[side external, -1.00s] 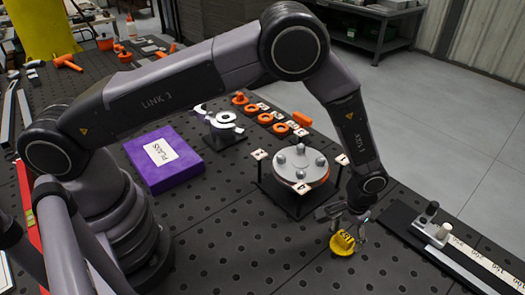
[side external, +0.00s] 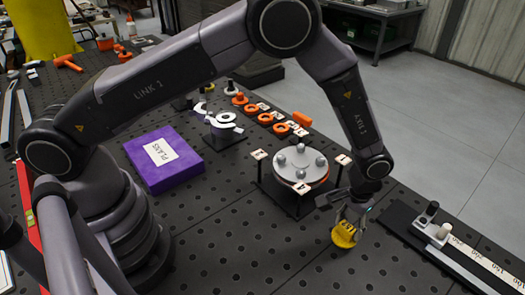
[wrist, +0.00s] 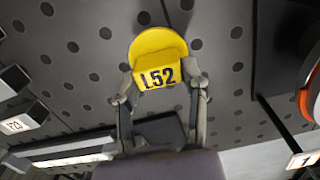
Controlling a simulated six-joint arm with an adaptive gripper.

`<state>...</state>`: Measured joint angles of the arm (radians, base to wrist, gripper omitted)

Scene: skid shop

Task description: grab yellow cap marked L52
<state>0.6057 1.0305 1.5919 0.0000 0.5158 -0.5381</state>
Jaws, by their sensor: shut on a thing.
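The yellow cap (side external: 344,237) is at the front right of the dark perforated table, below my wrist. In the wrist view the yellow cap (wrist: 158,48) shows its label L52 facing the camera. My gripper (side external: 346,222) is shut on the cap, and in the wrist view the fingers of my gripper (wrist: 160,82) sit on either side of the labelled part. Whether the cap touches the table or is just above it I cannot tell.
A round grey flange with bolts (side external: 301,165) stands on a black stand with tags, left of my gripper. A purple PLANS box (side external: 163,160) lies further left. A dark rail with a scale (side external: 440,243) lies at the right. Orange rings (side external: 265,118) line the back.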

